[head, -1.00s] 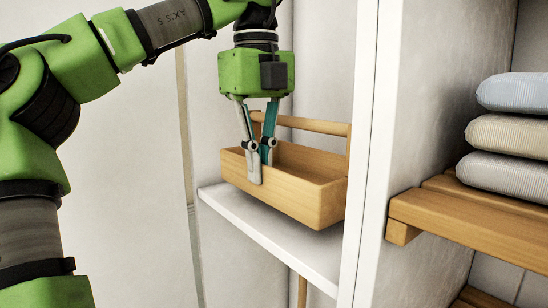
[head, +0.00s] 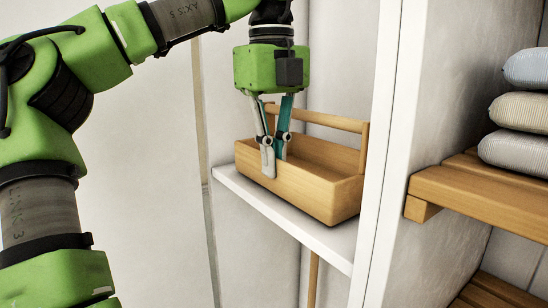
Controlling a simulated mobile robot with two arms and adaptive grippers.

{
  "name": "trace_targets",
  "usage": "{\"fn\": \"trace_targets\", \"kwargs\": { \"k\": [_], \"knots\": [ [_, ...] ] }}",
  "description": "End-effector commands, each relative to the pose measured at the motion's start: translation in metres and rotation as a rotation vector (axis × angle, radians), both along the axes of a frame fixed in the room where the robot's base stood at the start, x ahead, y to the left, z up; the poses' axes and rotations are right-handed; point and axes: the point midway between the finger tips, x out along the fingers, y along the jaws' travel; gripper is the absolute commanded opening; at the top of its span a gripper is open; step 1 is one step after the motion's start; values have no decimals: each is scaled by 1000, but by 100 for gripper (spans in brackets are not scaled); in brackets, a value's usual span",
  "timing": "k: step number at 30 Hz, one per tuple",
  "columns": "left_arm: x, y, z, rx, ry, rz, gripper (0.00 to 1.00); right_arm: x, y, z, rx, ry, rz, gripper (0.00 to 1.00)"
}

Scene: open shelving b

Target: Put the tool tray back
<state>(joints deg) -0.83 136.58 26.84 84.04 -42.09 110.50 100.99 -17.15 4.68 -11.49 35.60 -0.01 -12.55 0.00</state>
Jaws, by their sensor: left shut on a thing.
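The tray looks about level and empty where I can see in. Its far inner floor is partly hidden. My right gripper is not in view.
A white upright panel (head: 385,150) stands close to the tray's right end. Beyond it, a wooden slatted shelf (head: 485,195) holds several stacked striped cushions (head: 522,110). A wooden pole (head: 313,280) shows below the white shelf. A pale wall lies at the left.

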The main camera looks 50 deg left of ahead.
Motion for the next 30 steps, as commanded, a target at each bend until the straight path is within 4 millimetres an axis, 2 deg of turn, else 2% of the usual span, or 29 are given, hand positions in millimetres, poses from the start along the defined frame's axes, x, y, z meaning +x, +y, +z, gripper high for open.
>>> {"fn": "trace_targets", "kwargs": {
  "k": [10, 12, 13, 23, 28, 30],
  "knots": [
    [0, 0, -7, 0, -3, 0, 0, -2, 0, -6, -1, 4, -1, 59],
    [0, 0, -6, 0, -3, 0, 23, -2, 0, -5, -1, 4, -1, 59],
    [0, 0, -6, 0, -2, 0, 25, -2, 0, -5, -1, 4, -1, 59],
    [0, 0, -6, 0, 1, 0, 25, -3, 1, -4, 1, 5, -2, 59],
    [0, 0, 8, -1, 0, 0, 25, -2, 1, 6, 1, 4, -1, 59],
    [1, 0, 12, 2, -1, 2, 25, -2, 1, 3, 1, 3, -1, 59]
  ]
}}
